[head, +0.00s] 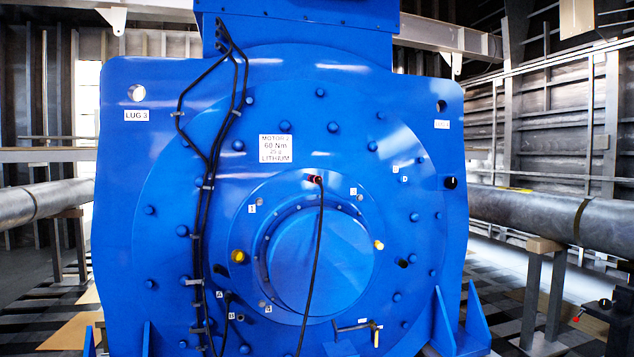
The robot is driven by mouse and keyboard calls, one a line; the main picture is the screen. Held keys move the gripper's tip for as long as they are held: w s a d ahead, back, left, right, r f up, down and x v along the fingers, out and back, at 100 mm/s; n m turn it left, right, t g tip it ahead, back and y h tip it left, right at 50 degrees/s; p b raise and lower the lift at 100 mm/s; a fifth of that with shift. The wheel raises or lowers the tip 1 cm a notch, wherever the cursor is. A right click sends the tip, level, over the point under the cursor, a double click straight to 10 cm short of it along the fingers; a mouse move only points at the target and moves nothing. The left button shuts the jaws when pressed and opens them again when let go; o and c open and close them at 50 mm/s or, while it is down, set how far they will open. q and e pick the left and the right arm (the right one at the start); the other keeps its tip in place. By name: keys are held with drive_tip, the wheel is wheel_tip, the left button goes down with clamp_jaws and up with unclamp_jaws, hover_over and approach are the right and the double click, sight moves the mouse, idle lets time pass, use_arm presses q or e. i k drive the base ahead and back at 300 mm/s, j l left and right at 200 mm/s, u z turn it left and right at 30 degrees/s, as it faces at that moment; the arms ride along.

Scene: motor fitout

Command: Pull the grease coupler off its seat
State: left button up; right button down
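A small red fitting (315,179) sits on the upper rim of the motor's round end cover, just below the motor label. A black hose (320,235) hangs from it down across the central hub. It looks like the grease coupler on its seat, though it is too small to tell how it is held. The big blue motor (160,140) fills the middle of the head view. Neither of my grippers shows in this view.
Black cables (205,190) run down the motor's left face. A yellow knob (238,256) and a black knob (450,182) stick out. A T-shaped metal piece (360,327) is low on the front. Grey pipes (540,212) lie on both sides.

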sight(314, 178)
drive_tip(key=i+l+u, duration=0.35)
drive_tip(key=i+l, duration=0.9)
drive_tip(key=i, duration=0.15)
